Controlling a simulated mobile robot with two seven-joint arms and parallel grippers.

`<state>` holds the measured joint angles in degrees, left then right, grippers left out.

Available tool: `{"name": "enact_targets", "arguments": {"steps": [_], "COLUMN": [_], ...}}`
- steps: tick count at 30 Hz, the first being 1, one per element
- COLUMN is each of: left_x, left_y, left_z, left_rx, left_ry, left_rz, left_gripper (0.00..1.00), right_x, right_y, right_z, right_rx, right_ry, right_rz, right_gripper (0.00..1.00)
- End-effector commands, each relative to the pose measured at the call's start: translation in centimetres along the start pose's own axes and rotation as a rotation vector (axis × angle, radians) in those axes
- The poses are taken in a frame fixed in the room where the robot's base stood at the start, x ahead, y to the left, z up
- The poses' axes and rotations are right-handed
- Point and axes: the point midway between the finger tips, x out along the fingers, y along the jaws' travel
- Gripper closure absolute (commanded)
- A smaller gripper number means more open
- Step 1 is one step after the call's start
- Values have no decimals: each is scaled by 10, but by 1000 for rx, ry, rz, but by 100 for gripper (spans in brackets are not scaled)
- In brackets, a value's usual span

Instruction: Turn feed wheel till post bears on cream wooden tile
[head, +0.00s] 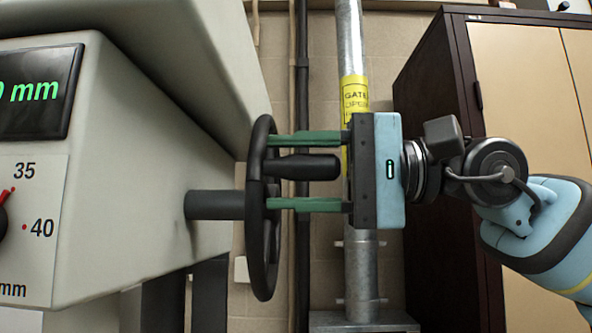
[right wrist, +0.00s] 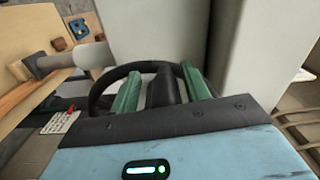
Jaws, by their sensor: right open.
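The black feed wheel (head: 262,250) stands edge-on on a dark shaft (head: 213,205) from the grey machine. Its handle (head: 318,167) sticks out toward my right gripper. My right gripper (head: 272,172) is open, its green fingers on either side of the handle, tips at the wheel rim; a gap shows on both sides. In the right wrist view the handle (right wrist: 165,90) also lies between the fingers. There a grey post (right wrist: 62,61) points left toward a small cream block (right wrist: 19,70), probably the tile. I cannot tell whether they touch. My left gripper is not in view.
A metal pipe (head: 358,260) with a yellow label stands behind my gripper. A dark cabinet (head: 440,180) stands behind on the right.

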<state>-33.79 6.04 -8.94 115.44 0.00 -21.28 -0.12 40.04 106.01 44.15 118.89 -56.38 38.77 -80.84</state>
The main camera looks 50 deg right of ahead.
Motion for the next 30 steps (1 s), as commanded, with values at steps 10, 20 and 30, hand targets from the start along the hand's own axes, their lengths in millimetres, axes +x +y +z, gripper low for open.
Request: {"name": "enact_targets", "arguments": {"steps": [10, 20, 30], "left_x": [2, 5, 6], "left_y": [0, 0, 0], "left_z": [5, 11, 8], "left_rx": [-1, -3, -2], "left_ry": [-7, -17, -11], "left_rz": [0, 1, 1], "left_gripper": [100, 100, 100], "right_x": [-26, -71, -78], "right_y": [-1, 0, 0], "right_z": [0, 0, 0], "right_rx": [0, 0, 0], "right_ry": [0, 0, 0], "right_rz": [-7, -4, 0], "right_gripper": [53, 53, 53]}}
